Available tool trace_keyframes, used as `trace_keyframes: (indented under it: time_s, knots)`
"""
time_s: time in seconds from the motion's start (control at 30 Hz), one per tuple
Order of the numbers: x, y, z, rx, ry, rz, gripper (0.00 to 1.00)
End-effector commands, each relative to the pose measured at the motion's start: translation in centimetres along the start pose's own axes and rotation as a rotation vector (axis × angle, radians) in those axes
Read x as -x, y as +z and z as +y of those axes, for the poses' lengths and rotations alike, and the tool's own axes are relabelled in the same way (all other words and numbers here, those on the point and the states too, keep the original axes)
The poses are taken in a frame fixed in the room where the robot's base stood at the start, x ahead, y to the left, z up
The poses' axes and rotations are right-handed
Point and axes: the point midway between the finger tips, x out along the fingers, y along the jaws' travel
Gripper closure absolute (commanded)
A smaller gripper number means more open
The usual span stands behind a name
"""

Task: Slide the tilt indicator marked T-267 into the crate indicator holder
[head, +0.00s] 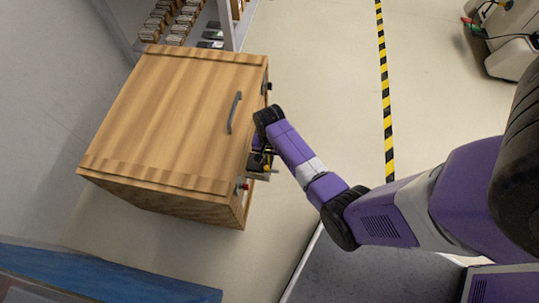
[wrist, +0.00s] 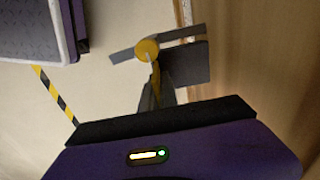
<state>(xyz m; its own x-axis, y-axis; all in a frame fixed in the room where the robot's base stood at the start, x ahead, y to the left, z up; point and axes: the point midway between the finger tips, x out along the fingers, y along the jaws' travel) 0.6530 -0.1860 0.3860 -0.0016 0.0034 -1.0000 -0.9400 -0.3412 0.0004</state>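The wooden crate (head: 170,110) has a grey handle on its top face. My gripper (head: 264,150) is at the crate's right side, partly hidden by my own arm. In the wrist view my gripper (wrist: 154,88) has its dark fingers close together on a thin yellow piece with a round yellow head (wrist: 147,50), which looks like the tilt indicator. Its marking T-267 cannot be read. Grey plates (wrist: 185,66) beside the yellow head, near the crate side, may be the holder. A small grey ledge (head: 260,175) shows below the gripper. I cannot tell whether the indicator is inside the holder.
A shelf rack (head: 185,22) with several small items stands behind the crate. A blue surface (head: 105,280) lies at the lower left. A yellow-and-black floor stripe (head: 384,90) runs over open floor on the right. A pale machine (head: 512,50) stands at the upper right.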

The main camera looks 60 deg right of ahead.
Motion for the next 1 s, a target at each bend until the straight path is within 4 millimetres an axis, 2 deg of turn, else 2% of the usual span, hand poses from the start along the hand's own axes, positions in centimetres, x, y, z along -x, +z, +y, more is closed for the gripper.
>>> trace_keyframes:
  time_s: [0.47, 0.63, 1.0]
  knots:
    - [-1.16, -0.02, -0.01, 0.0, 0.0, 0.0, 1.0]
    - [-1.1, -0.02, -0.01, 0.0, 0.0, 0.001, 0.71]
    - [-0.54, -0.03, -0.02, 0.0, -0.001, 0.001, 0.71]
